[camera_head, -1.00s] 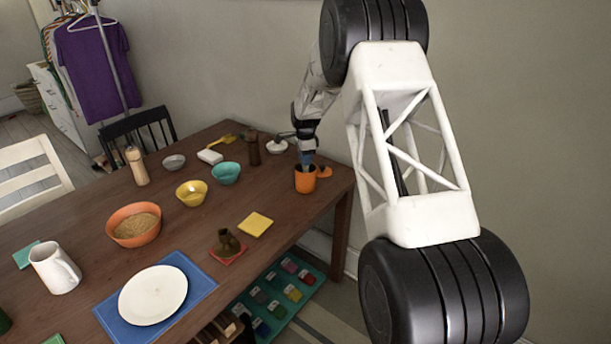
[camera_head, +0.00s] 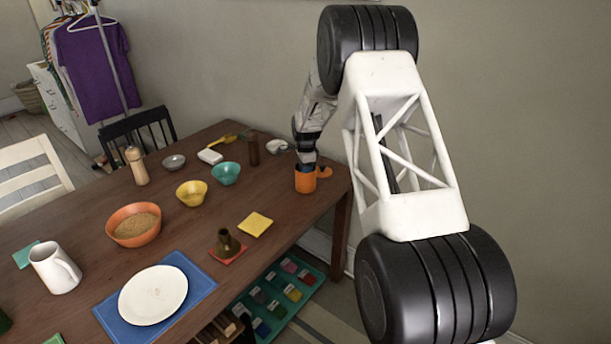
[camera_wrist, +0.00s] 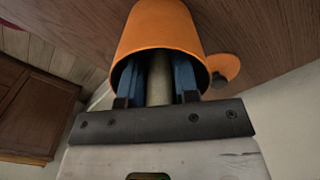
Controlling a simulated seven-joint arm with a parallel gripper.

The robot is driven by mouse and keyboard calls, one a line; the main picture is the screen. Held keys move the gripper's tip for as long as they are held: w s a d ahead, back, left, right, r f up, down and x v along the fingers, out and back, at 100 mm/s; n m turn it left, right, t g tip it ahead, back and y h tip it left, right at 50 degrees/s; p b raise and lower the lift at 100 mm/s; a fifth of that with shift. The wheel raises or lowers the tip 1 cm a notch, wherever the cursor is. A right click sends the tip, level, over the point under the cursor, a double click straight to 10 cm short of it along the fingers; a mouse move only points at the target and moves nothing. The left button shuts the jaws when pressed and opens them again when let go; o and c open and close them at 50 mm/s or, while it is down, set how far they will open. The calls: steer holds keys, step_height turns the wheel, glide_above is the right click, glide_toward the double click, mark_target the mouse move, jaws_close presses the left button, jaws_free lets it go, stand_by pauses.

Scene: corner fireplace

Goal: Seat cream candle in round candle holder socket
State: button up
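An orange cup (camera_head: 305,183) stands near the far right end of the table; it fills the top of the wrist view (camera_wrist: 160,28). My gripper (camera_head: 307,165) points down into it. In the wrist view the blue fingers of my gripper (camera_wrist: 159,75) reach inside the cup's mouth, on both sides of a dull cream cylinder (camera_wrist: 160,80), seemingly the candle. The fingers lie close along it; I cannot tell whether they grip it. The cylinder's far end is hidden in the cup. The round holder is not clear; a small white round piece (camera_head: 276,147) stands behind the cup.
A flat orange piece (camera_head: 323,171) lies right beside the cup. A dark brown upright cylinder (camera_head: 254,151), a teal bowl (camera_head: 226,173) and a yellow bowl (camera_head: 191,194) stand to the left. A dark necked vessel (camera_head: 228,243) stands nearer, beside a yellow square (camera_head: 255,224).

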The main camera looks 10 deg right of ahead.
steer(key=shift+c, duration=0.2)
jaws_close()
steer(key=shift+r, duration=0.15)
steer(key=shift+r, duration=4.9)
steer(key=shift+r, duration=1.25)
